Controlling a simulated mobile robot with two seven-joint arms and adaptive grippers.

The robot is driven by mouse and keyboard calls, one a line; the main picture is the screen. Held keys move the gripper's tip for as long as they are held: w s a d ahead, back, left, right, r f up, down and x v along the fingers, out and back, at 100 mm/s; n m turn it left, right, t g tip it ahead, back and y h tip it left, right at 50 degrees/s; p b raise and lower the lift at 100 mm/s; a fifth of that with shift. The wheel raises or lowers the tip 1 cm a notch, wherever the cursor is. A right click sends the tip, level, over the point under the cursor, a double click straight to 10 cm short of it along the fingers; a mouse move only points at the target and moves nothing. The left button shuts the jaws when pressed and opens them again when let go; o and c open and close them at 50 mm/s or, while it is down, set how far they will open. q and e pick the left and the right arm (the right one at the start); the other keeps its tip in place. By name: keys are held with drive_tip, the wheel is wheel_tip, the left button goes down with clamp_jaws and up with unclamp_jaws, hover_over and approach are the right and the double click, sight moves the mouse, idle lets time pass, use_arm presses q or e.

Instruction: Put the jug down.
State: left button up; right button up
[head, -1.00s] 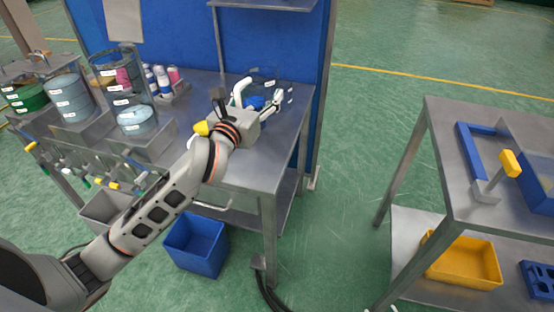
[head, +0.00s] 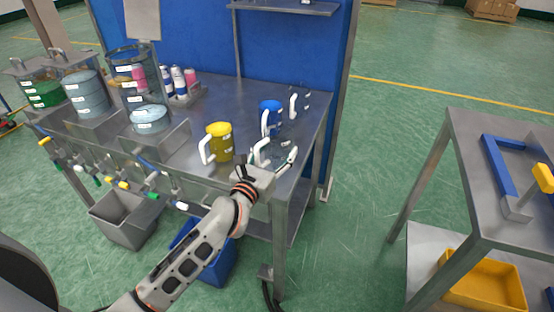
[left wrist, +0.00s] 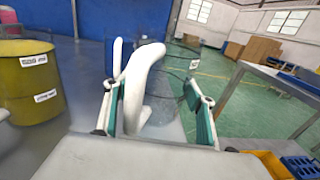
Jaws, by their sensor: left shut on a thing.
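My left gripper (head: 278,158) is at the front right of the steel table, shut on the white handle of a clear jug (head: 261,151). In the left wrist view the curved handle (left wrist: 137,88) stands upright between the teal-padded fingers (left wrist: 157,105). The clear body of the jug (left wrist: 172,85) shows behind it. I cannot tell whether its base touches the table. A yellow jug (head: 220,143) stands to the left, also in the left wrist view (left wrist: 30,82). A blue jug (head: 270,117) and another white-handled clear jug (head: 300,102) stand behind. My right gripper is out of view.
The steel table (head: 225,103) has bare room behind the yellow jug. Labelled tanks (head: 88,92) and a row of taps line its left side. Several spray cans (head: 178,80) stand at the back. A second table (head: 480,160) is at the right, across open floor.

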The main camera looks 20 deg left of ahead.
sight(272, 164)
use_arm(q)
wheel_tip(272, 164, down, 3)
drive_tip(key=shift+r, duration=0.1)
drive_tip(key=shift+b, duration=0.3)
drive_tip(key=shift+f, duration=0.2)
drive_tip(key=o, duration=1.6)
drive_tip(key=shift+o, duration=0.2)
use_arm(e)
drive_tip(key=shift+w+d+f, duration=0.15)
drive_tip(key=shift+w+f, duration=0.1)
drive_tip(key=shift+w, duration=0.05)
use_arm(q)
drive_tip(key=shift+r, duration=0.1)
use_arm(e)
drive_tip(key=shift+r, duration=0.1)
